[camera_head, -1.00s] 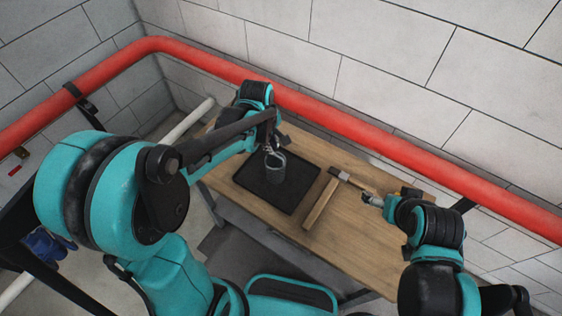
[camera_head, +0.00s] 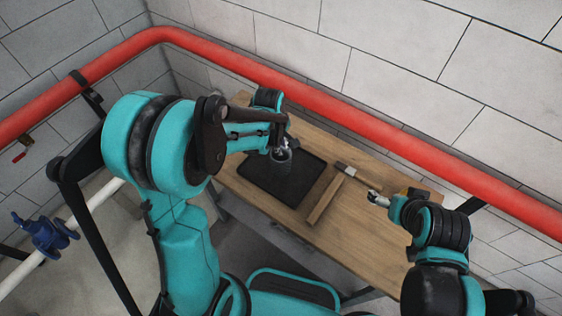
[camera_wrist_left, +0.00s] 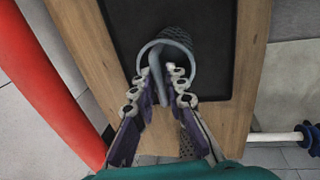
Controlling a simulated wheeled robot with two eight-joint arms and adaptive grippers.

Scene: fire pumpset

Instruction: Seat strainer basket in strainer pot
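The strainer basket (camera_head: 281,164), a grey mesh cup with an open round rim, is on the black tray (camera_head: 257,177). In the left wrist view the basket (camera_wrist_left: 181,36) shows its rim and a grey bail handle (camera_wrist_left: 157,82) reaching toward me. My left gripper (camera_head: 282,147) is over the basket; in the wrist view its fingers (camera_wrist_left: 158,88) straddle the handle with a gap visible between them. My right gripper (camera_head: 376,198) hangs over the right part of the table, small, its opening unclear. I cannot identify the strainer pot in these views.
The tray lies on a wooden table (camera_head: 300,228). A wooden-handled tool (camera_head: 325,198) lies right of the tray. A red pipe (camera_head: 400,142) runs along the wall behind. A blue valve (camera_head: 45,234) sits on a white pipe at left. The table's near right is clear.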

